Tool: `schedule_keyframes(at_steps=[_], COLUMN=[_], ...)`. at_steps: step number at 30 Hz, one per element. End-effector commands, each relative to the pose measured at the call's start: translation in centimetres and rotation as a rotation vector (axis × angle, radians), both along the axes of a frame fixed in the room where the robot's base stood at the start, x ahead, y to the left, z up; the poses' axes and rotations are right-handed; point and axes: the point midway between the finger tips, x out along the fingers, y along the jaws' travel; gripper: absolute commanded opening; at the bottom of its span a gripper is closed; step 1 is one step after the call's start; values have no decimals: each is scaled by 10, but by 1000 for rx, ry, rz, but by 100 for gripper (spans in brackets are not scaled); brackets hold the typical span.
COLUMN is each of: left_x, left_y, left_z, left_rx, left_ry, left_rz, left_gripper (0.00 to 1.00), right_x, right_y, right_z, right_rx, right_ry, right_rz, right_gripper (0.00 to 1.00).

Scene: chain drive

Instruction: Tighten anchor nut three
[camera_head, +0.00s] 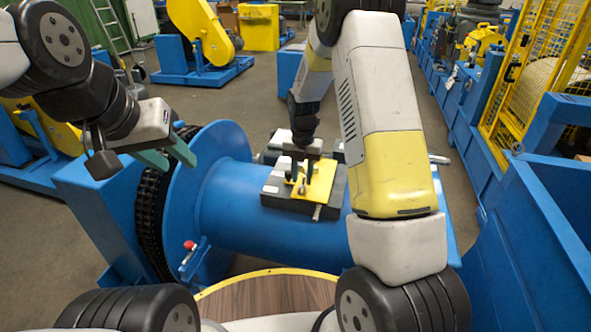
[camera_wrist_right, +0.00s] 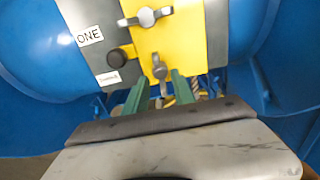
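A yellow plate (camera_head: 318,185) lies on a dark grey block on top of the blue cylinder; it also shows in the right wrist view (camera_wrist_right: 180,45). Two silver wing nuts show on the plate there, one at the top (camera_wrist_right: 146,17) and one lower (camera_wrist_right: 159,68). My left gripper (camera_head: 166,154) is open and empty beside the chain wheel, away from the plate.
A black knob (camera_wrist_right: 121,56) sits left of the plate. The blue cylinder (camera_head: 235,205) with its chain (camera_head: 150,215) fills the middle. A red-knobbed lever (camera_head: 189,246) stands at its front left. A round wooden-topped table (camera_head: 265,300) is in front; blue framework (camera_head: 550,225) stands at right.

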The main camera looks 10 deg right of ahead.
Motion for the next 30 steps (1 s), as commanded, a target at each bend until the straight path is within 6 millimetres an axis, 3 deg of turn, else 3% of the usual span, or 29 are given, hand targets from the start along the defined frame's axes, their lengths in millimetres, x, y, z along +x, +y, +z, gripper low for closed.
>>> schedule_keyframes(at_steps=[6,16,21,30], left_x=[0,0,0,0], left_y=[0,0,0,0], left_z=[0,0,0,0], left_rx=[0,0,0,0], left_ry=[0,0,0,0], left_rz=[0,0,0,0], left_gripper=[36,36,36,36], right_x=[0,0,0,0], right_y=[0,0,0,0], right_z=[-25,-29,-28,-28], right_rx=[0,0,1,1], right_ry=[0,-1,-1,-2], right_rz=[-1,-2,-2,-20], right_gripper=[31,31,0,0])
